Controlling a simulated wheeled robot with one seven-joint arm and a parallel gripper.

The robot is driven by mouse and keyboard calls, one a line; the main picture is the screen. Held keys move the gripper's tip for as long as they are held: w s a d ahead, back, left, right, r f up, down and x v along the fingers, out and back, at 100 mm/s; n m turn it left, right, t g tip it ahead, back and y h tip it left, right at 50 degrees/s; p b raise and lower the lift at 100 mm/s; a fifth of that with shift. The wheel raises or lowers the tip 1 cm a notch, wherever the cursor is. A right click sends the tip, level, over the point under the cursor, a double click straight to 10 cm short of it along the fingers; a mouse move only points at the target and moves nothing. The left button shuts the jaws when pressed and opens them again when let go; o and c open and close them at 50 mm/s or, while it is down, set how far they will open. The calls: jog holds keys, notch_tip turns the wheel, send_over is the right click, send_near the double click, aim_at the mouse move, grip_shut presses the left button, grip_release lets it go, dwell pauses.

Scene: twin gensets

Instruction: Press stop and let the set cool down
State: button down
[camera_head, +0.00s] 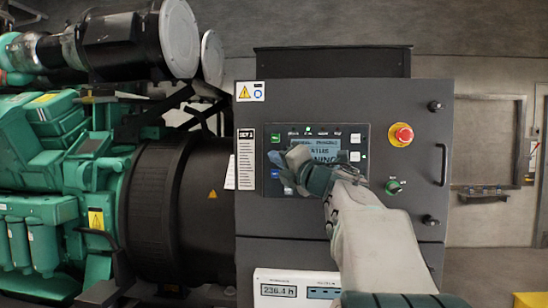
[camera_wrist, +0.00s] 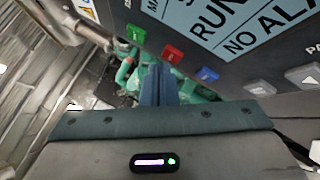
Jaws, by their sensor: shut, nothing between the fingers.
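The dark control panel (camera_head: 345,215) of set 1 faces me, with a controller screen (camera_head: 325,150) partly behind my gripper. In the wrist view the screen (camera_wrist: 235,25) reads "RUN..." and "NO ALA...". Beside it are a green button (camera_wrist: 135,33), a red button (camera_wrist: 172,53) and a blue button (camera_wrist: 206,74). The red one is hidden in the head view. My gripper (camera_head: 289,165) is shut and empty in front of the controller's left side. In the wrist view its fingertips (camera_wrist: 157,68) lie below the red button; I cannot tell whether they touch the panel.
A red emergency-stop knob (camera_head: 403,134) on yellow and a green knob (camera_head: 393,186) sit right of the controller. A green engine (camera_head: 40,180) and a black generator housing (camera_head: 165,210) fill the left. An hour meter (camera_head: 278,291) below reads 236.4 h. A door handle (camera_head: 444,152) sticks out right.

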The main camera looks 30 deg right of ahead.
jog(key=shift+w+d, duration=0.25)
jog(key=shift+w, duration=0.1)
dwell(0.7)
jog(key=shift+s+a+b, duration=0.35)
jog(key=shift+s+a, duration=0.2)
jog(key=shift+s, duration=0.2)
jog(key=s+a, duration=0.1)
jog(key=s+a+b, duration=0.1)
jog(key=s, duration=0.1)
jog(key=s+a+b, duration=0.1)
jog(key=s, duration=0.1)
jog(key=shift+a, duration=0.15)
dwell(0.3)
dwell(0.7)
